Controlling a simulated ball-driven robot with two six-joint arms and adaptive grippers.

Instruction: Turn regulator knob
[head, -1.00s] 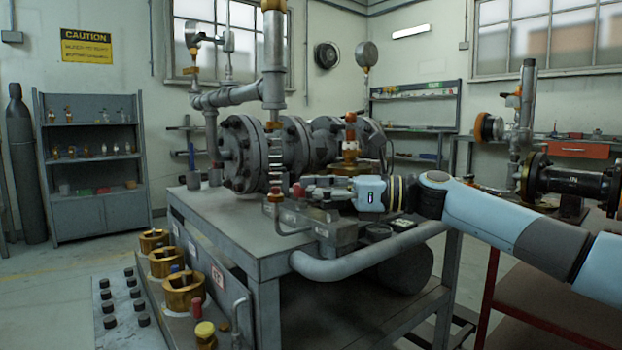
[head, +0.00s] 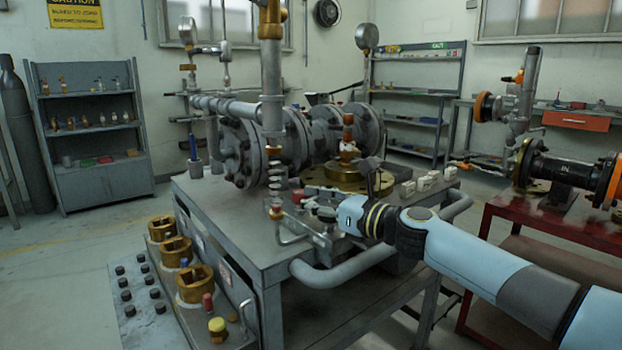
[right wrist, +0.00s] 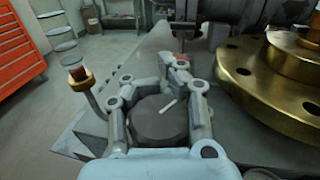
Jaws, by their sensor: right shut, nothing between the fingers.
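A dark round disc with a white mark (right wrist: 160,118), which looks like a knob, shows in the right wrist view below and between the finger links of my right gripper (right wrist: 176,68). The fingertips meet beyond the disc, near a small red part (right wrist: 182,61); the fingers are shut with nothing between them. I cannot tell whether they touch the red part. In the head view my right gripper (head: 318,207) is low over the bench's front fittings, right of a red knob (head: 297,198). My arm hides the dark disc there. My left gripper is not in view.
A grey bench (head: 225,215) carries a large flanged valve (head: 240,150) and a brass flange (head: 320,183). A thin upright pipe (head: 276,185) stands left of the gripper. A curved grey pipe (head: 335,270) runs along the front. A red table (head: 580,222) stands right.

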